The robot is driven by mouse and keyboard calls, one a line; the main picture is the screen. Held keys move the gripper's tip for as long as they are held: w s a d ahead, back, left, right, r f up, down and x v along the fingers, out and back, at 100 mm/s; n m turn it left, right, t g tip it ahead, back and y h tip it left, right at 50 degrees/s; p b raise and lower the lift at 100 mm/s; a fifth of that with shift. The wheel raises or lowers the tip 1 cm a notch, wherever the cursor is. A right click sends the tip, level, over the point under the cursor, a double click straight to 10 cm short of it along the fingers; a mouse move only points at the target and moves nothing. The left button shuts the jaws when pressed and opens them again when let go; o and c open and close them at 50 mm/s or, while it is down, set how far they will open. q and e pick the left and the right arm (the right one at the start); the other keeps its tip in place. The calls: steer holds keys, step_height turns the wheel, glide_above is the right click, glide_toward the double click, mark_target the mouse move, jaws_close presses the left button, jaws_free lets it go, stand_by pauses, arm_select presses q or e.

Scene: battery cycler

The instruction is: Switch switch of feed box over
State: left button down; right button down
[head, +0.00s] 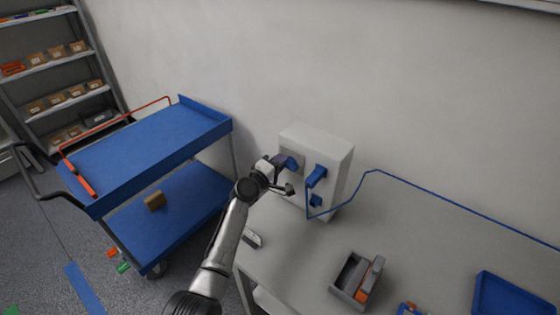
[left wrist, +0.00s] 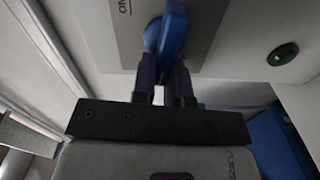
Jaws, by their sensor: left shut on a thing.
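The feed box (head: 335,152) is a white box standing on the table against the wall. Its switch (head: 292,163) has a blue handle on a grey plate, partly hidden by my gripper in the head view. In the left wrist view the blue switch handle (left wrist: 170,30) sits on the plate beside an "ON" mark; the rest of the lettering is not readable. My left gripper (head: 283,162) is at the box front, and its dark fingers (left wrist: 166,78) are shut on the handle. My right gripper is not in view.
Two blue plugs, an upper (head: 317,176) and a lower (head: 316,200), sit on the box, with a blue cable (head: 440,196) running right. A dark round button (left wrist: 283,54) is beside the switch. A grey tray (head: 343,274) lies on the table (head: 420,235). A blue cart (head: 150,150) stands left.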

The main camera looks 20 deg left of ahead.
arm_select(q)
steer(key=shift+f+n, duration=0.15)
steer(key=shift+n, duration=0.35)
stand_by(0.3)
steer(key=c, duration=1.1)
jaws_free()
steer(key=shift+c, duration=0.2)
steer(key=p+v, duration=0.2)
steer(key=v, duration=1.2)
